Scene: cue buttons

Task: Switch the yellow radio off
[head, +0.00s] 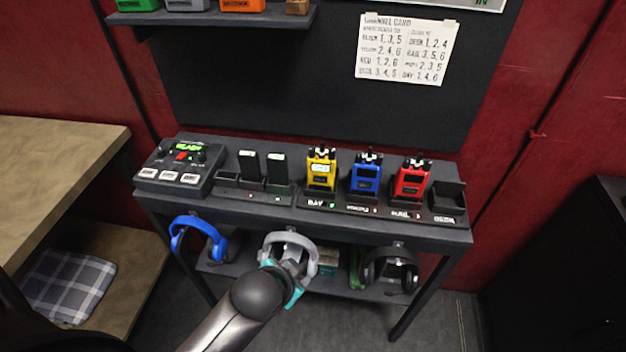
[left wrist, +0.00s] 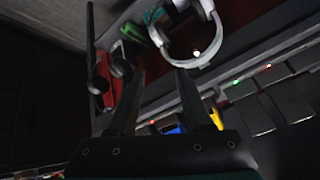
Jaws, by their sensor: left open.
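The yellow radio (head: 321,170) stands upright in a dock on the black bench, left of the blue radio (head: 366,173) and the red radio (head: 411,178). A label reading DAY and a small green light are in front of it. My left gripper (head: 291,271) is in front of the bench, below its front edge and apart from the yellow radio. It overlaps the white headphones in the head view. In the left wrist view my left gripper (left wrist: 162,92) has its fingers apart with nothing held, and a yellow patch of the radio (left wrist: 216,118) shows beside one finger. My right gripper is not in view.
A control box with a green display (head: 181,163) and black handsets (head: 263,169) stand left of the radios. An empty dock (head: 448,198) is at the right. Blue headphones (head: 197,238), white headphones (head: 289,242) and black headphones (head: 391,268) hang below the bench front. A wall card (head: 405,50) hangs above.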

